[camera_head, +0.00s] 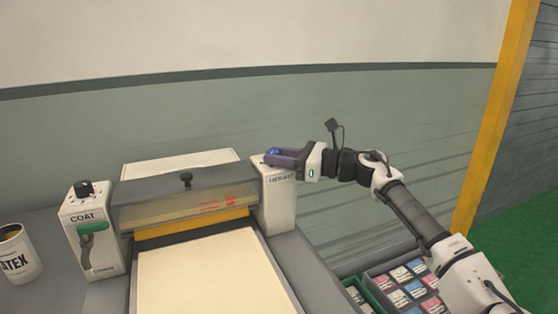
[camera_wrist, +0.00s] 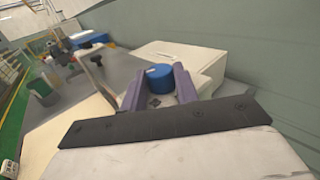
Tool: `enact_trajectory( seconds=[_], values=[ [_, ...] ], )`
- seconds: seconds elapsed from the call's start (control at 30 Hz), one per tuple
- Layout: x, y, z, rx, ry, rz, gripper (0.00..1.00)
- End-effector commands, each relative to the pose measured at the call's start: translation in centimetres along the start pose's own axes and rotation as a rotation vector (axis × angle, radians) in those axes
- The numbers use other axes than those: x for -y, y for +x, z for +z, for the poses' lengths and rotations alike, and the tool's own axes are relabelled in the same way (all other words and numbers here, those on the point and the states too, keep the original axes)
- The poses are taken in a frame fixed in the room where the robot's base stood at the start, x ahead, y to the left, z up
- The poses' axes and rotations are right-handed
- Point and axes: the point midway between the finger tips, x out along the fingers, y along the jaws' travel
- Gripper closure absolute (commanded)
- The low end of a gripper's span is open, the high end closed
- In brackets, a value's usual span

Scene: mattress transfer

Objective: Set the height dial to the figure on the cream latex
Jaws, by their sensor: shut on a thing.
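The blue height dial (camera_head: 272,151) sits on top of the white housing marked HEIGHT (camera_head: 278,205), at the right end of the roller machine. My gripper (camera_head: 279,157) has its purple fingers shut around the dial. In the wrist view the dial (camera_wrist: 160,77) stands between the two fingers (camera_wrist: 160,88), with a small pale mark on its top. Its setting cannot be read. A white can lettered "ATEX" (camera_head: 17,262) stands at the left edge, partly cut off. No figure can be read on it. A cream slab (camera_head: 205,275) lies on the machine's bed.
A box of coloured packets (camera_head: 405,285) stands at the lower right, below my arm. The wall is close behind the machine.

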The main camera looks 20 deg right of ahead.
Motion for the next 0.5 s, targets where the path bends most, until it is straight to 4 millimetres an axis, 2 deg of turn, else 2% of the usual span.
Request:
enact_trajectory(
  seconds=[0.43, 0.47, 0.5],
  values=[
    [0.13, -0.03, 0.17, 0.004, -0.002, 0.006, 0.93],
    [0.13, -0.02, 0.18, 0.004, -0.002, 0.006, 0.69],
    [0.12, -0.02, 0.19, 0.004, -0.002, 0.006, 0.64]
  ],
)
